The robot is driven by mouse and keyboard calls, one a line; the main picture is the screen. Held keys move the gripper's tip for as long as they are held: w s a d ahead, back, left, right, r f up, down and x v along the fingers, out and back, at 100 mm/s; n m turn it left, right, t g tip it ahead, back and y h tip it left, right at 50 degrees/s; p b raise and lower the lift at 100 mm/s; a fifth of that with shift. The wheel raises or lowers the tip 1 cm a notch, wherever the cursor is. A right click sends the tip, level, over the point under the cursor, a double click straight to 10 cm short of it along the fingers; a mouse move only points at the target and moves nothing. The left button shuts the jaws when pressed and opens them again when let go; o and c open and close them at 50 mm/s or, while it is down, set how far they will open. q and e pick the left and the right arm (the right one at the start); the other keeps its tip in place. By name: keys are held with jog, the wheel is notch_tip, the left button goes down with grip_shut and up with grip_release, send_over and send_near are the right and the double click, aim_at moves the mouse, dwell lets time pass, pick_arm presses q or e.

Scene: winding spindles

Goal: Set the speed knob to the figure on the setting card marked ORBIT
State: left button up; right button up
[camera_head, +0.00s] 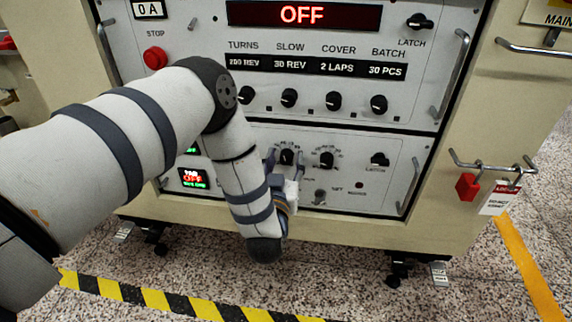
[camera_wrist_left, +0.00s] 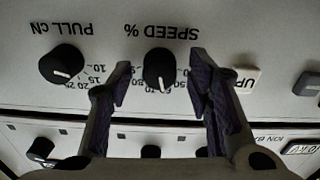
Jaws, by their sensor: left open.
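The speed knob (camera_head: 287,157) is a black dial on the lower white panel. In the left wrist view the picture is upside down, and the speed knob (camera_wrist_left: 157,66) stands under the inverted label SPEED %. Its white pointer line points toward the bottom of that view, among scale figures partly hidden by a finger. My left gripper (camera_head: 285,164) is open at the panel; in the wrist view its fingertips (camera_wrist_left: 162,86) stand either side of the knob, with gaps. Contact does not show. No setting card marked ORBIT is readable in either view. My right gripper is not in view.
The PULL cN knob (camera_wrist_left: 62,65) is close beside one finger, and a pale UP button (camera_wrist_left: 244,80) is near the other. Above are a row of small knobs (camera_head: 333,101) and a red OFF display (camera_head: 303,15). A red padlock (camera_head: 467,186) hangs at right.

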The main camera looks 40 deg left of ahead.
pick_arm(q)
grip_shut()
jog(key=shift+r+n+p, duration=0.1)
jog(key=shift+n+p, duration=0.2)
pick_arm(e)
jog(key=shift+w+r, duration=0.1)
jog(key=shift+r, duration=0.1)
pick_arm(q)
jog(key=shift+s+n+p, duration=0.1)
jog(key=shift+n+p, duration=0.5)
jog(key=shift+n, duration=0.3)
jog(key=shift+n+p, duration=0.7)
jog(key=shift+n, duration=0.9)
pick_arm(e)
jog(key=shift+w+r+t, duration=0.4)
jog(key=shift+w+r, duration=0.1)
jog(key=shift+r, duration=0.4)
pick_arm(q)
grip_release()
